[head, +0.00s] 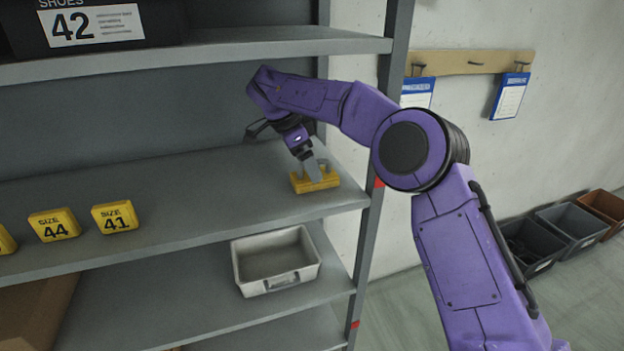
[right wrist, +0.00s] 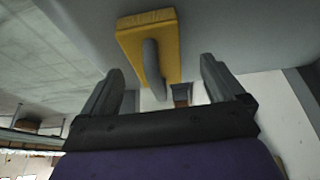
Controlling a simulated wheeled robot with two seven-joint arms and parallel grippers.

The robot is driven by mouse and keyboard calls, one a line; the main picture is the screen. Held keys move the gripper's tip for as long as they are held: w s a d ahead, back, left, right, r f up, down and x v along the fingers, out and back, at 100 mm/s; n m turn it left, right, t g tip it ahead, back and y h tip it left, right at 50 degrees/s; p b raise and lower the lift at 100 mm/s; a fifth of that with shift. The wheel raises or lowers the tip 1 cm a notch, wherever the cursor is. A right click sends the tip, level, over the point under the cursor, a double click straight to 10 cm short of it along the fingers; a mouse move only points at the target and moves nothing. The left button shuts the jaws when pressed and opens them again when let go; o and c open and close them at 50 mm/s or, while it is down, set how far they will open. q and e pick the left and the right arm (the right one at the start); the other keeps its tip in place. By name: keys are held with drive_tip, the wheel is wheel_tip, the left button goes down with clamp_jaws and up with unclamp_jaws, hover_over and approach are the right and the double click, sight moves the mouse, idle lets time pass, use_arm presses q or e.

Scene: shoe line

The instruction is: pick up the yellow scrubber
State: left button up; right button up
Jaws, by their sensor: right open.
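The yellow scrubber (head: 316,184) sits near the front right end of the middle shelf (head: 200,190). In the right wrist view the scrubber (right wrist: 134,38) is a yellow block with a curved grey handle (right wrist: 153,68). My right gripper (head: 311,164) is directly above it, pointing down. In the right wrist view my right gripper (right wrist: 161,78) is open, with a finger on either side of the handle and clear space between. The fingers look apart from the handle. My left gripper is not in view.
Yellow size blocks, including 44 (head: 53,225) and 41 (head: 115,217), stand left on the same shelf. A grey bin (head: 277,284) is on the shelf below. The upper shelf (head: 230,52) overhangs, and a post (head: 368,235) stands right of the scrubber. Crates (head: 572,228) are on the floor.

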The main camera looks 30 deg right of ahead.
drive_tip(key=shift+s+d+f, duration=0.3)
drive_tip(key=shift+d+f, duration=0.05)
drive_tip(key=shift+f, duration=0.25)
drive_tip(key=shift+s+d+f, duration=0.25)
drive_tip(key=shift+d+f, duration=0.1)
drive_tip(key=shift+f, duration=0.25)
drive_tip(key=shift+w+a+f, duration=0.1)
drive_tip(key=shift+w+a, duration=0.1)
drive_tip(key=shift+c, duration=0.4)
drive_tip(key=shift+s+d, duration=0.1)
drive_tip(key=c, duration=1.1)
drive_tip(key=shift+o, duration=0.2)
